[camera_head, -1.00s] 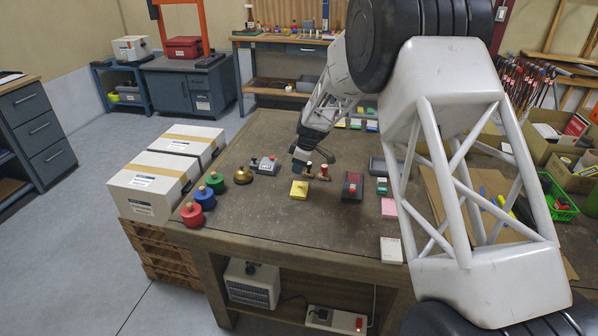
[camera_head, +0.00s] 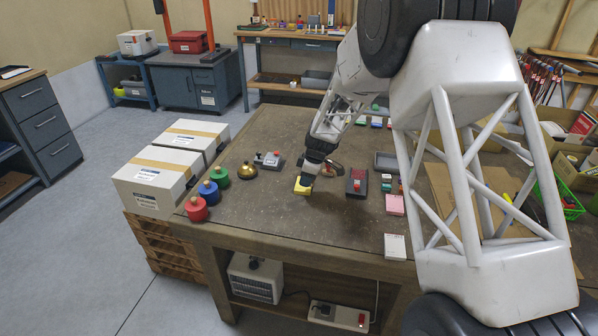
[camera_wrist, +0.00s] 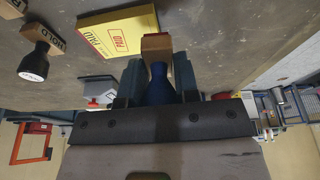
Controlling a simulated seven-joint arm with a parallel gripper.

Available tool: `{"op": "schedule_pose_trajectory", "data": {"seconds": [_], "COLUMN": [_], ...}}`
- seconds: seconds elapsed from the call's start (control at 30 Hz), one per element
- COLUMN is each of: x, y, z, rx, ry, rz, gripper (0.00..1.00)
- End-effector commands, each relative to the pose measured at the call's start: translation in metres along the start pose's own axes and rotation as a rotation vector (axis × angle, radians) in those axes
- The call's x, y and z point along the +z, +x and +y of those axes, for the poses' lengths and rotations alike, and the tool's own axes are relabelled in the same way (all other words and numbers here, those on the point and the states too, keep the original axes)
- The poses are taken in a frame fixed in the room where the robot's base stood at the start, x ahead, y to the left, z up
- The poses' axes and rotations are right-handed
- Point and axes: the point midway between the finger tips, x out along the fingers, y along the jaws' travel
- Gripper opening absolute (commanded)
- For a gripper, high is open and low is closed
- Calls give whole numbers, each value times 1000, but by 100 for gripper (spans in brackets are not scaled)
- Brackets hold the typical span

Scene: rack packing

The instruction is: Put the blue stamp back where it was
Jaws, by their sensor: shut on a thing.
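The blue stamp, with a blue handle (camera_wrist: 159,88) and a wooden block, is held between the fingers of my gripper (camera_wrist: 158,84) in the wrist view. The block overlaps the edge of the yellow PAID pad (camera_wrist: 122,32); I cannot tell whether they touch. In the head view my gripper (camera_head: 308,172) is low over the yellow pad (camera_head: 302,187) and hides the blue stamp and part of the pad. A stamp marked HOLD (camera_wrist: 37,57) stands left of the pad in the wrist view.
Right of the gripper are a dark case with a red top (camera_head: 356,182) and pink (camera_head: 395,204) and white (camera_head: 395,246) blocks. A brass bell (camera_head: 247,171) and red, blue and green knobbed pieces (camera_head: 196,209) stand on the left. The front middle of the table is bare.

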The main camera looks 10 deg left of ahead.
Motion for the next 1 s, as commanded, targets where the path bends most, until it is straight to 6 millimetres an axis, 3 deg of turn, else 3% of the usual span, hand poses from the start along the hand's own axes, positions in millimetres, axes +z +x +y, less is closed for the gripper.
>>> {"op": "schedule_pose_trajectory", "data": {"seconds": [0.47,1.0], "x": [-1,-17], "y": [1,12], "z": [3,55], "rx": [1,0], "ry": [-2,-1], "rz": [0,0], "gripper": [14,14]}}
